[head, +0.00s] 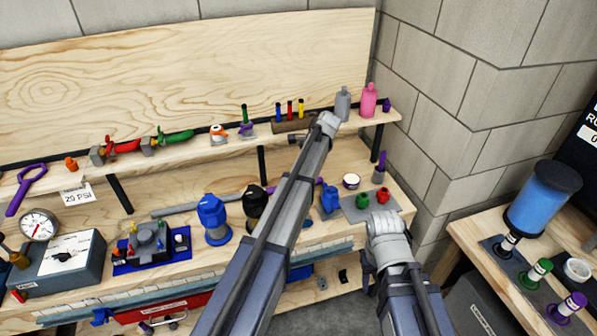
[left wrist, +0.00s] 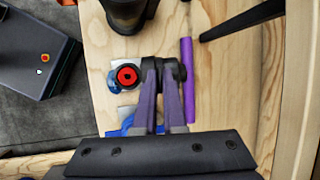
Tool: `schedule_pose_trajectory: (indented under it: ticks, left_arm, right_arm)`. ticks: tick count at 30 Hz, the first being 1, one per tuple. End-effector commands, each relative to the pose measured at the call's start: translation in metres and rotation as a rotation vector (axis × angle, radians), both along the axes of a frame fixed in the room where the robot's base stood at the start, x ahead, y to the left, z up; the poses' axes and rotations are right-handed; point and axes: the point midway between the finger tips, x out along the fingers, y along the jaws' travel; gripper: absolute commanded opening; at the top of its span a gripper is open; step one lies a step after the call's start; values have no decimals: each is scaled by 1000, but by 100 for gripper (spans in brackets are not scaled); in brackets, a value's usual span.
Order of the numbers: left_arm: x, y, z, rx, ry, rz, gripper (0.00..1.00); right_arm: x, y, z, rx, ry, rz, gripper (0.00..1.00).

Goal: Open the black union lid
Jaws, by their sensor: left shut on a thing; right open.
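In the left wrist view my left gripper (left wrist: 163,68), with purple fingers, is shut on a black part. A round black piece with a red ring (left wrist: 127,76) sits just left of the fingertips. I cannot tell whether the held part is the lid. In the head view a black fitting (head: 255,203) stands on the bench, partly behind my left arm. That arm hides my left gripper there. My right gripper (head: 388,235) is open and apart from the bench objects; its fingers are hard to make out.
A blue housing (head: 213,220) stands left of the black fitting. A blue fitting (head: 330,201) and a grey mat (head: 350,212) with small red and green parts are to the right. A side bench carries a blue canister (head: 543,199) and several capped fittings. A purple bar (left wrist: 187,80) lies beside my left fingers.

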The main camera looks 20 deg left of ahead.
Motion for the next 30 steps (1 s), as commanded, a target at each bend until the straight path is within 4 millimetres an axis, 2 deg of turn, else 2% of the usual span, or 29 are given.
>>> schedule_pose_trajectory:
  ticks: [9,23,24,30]
  left_arm:
    - [11,8,1,2,-4,0,0]
    - [12,9,2,4,-6,0,0]
    - [12,9,2,4,-6,0,12]
    - [12,8,2,2,-4,0,35]
  right_arm:
    - [0,0,1,0,0,0,50]
    - [0,0,1,0,0,0,50]
    - [0,0,1,0,0,0,50]
    - [0,0,1,0,0,0,50]
